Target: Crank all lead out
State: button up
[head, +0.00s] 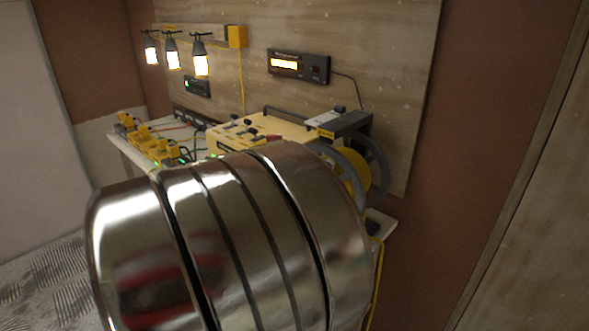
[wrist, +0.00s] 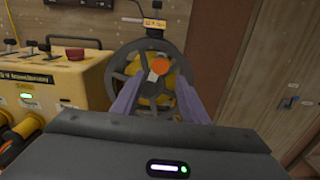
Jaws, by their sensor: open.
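In the wrist view a dark spoked reel wheel (wrist: 119,75) with a yellow drum and an orange-red centre faces me at the right end of the bench. My gripper (wrist: 158,88) is open, its two purple-grey fingers spread in front of the wheel's lower half. I cannot tell whether they touch it. In the head view the grey reel rim (head: 377,165) and yellow drum (head: 354,170) show behind my shiny arm, which hides my gripper and part of the reel. A yellow lead (head: 377,285) hangs below the bench's right end.
A yellow machine box (wrist: 60,83) with a red knob stands left of the reel. Yellow plugs (head: 150,143) line the bench's left side. Three lit lamps (head: 172,57) hang above. A lit display (head: 298,66) is on the board. A wooden door (wrist: 270,90) stands to the right.

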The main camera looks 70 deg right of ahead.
jog(key=shift+d, duration=0.1)
jog(key=shift+x, duration=6.85)
jog(key=shift+s, duration=0.1)
jog(key=shift+c, duration=0.2)
grip_shut()
